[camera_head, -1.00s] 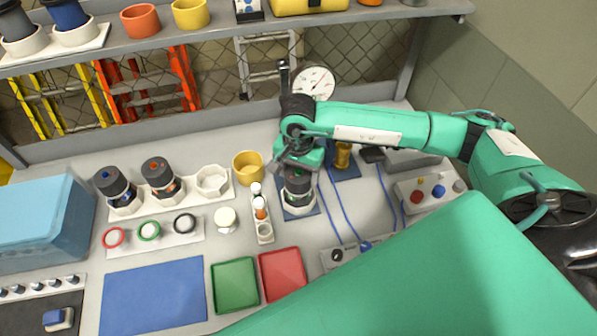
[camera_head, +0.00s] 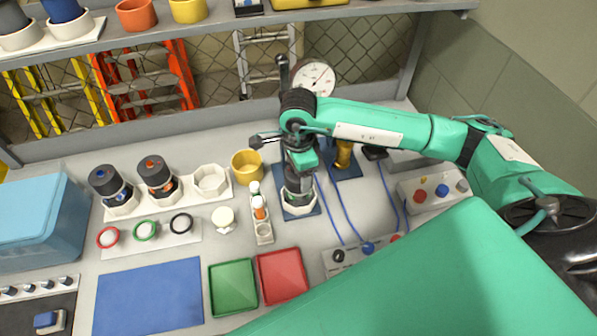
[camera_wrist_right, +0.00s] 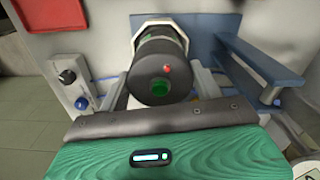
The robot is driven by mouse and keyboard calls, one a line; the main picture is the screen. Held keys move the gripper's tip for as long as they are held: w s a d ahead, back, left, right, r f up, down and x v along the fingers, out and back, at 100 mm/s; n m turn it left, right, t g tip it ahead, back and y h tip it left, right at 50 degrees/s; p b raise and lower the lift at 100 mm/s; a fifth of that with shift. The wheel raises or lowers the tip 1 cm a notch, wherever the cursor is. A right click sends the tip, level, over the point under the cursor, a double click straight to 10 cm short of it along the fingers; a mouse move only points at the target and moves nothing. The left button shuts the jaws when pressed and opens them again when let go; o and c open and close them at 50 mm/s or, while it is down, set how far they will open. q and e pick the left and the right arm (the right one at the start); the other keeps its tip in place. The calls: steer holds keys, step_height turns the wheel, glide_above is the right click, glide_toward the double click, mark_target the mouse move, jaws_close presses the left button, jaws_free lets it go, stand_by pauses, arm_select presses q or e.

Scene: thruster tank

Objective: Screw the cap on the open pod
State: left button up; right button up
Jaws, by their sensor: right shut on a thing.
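The pod (camera_head: 299,199) is a dark cylinder with green marks, standing in a white holder on a blue base plate (camera_head: 312,208). In the right wrist view its dark cap (camera_wrist_right: 145,77) faces the camera, with a green dot at the middle and a small red mark. My right gripper (camera_head: 299,172) is above the pod, pointing down. In the wrist view its fingers (camera_wrist_right: 160,88) lie on both sides of the cap, shut on it. The cap sits in line with the pod body; I cannot tell whether the thread is engaged. My left gripper is not in view.
A white rack (camera_head: 135,207) at left holds two dark pods and one empty seat. A yellow cup (camera_head: 246,167) and a narrow bottle rack (camera_head: 263,232) stand close left of the pod. A gauge (camera_head: 317,78) is behind. Blue cables (camera_head: 345,220) run at right.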

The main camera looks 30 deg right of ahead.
steer(key=shift+m, duration=0.4)
steer(key=o, duration=1)
